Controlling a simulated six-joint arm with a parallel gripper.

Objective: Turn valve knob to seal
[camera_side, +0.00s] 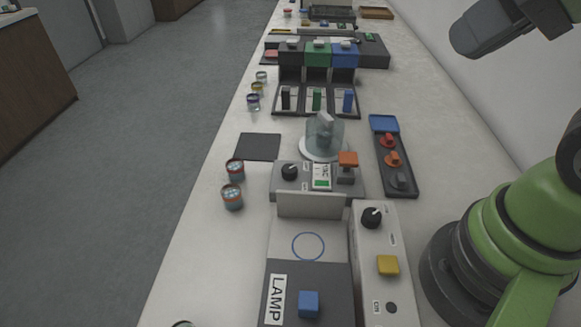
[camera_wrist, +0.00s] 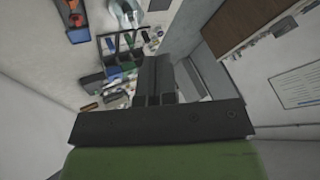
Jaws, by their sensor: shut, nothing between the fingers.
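A black knob (camera_side: 290,171) with a white mark sits on the left of a grey box (camera_side: 273,182) in the side view. A second black knob (camera_side: 371,217) sits on a light grey panel (camera_side: 375,285) in front and to the right. I cannot tell which one is the valve knob, and the small lettering is unreadable. A clear dome (camera_side: 325,138) stands behind the grey box. My gripper (camera_wrist: 155,65) is shut and empty in the wrist view, away from both knobs, with the bench beyond it.
An orange-topped button (camera_side: 348,160) stands on the grey box. A yellow button (camera_side: 388,265) and a blue button (camera_side: 308,304) are nearer. Small jars (camera_side: 232,197) line the bench's left side. A dark tray (camera_side: 398,181) lies right of the dome.

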